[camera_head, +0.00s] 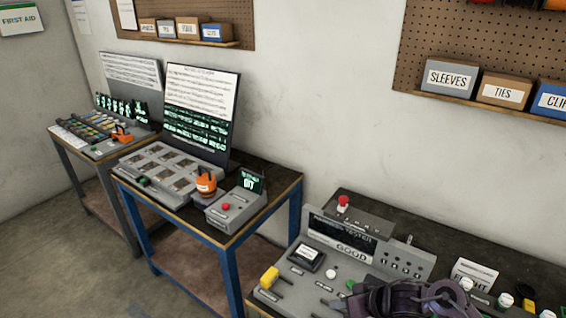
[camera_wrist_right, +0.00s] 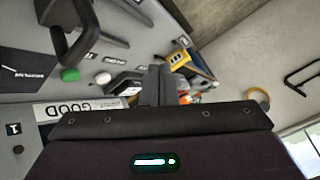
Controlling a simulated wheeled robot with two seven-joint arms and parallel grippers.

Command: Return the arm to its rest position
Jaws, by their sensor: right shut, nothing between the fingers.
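My right gripper (camera_head: 342,303) is at the bottom of the head view, low over the front of the grey tester console (camera_head: 300,283). In the right wrist view its two dark fingers (camera_wrist_right: 158,82) are together, with nothing between them. The console's display reads GOOD. Part of my dark right arm is cut off by the lower picture edge. My left gripper is not in view.
A dark looped handle (camera_wrist_right: 72,40) stands close by in the wrist view. A blue-framed bench (camera_head: 228,250) stands left. Floor is free at far left.

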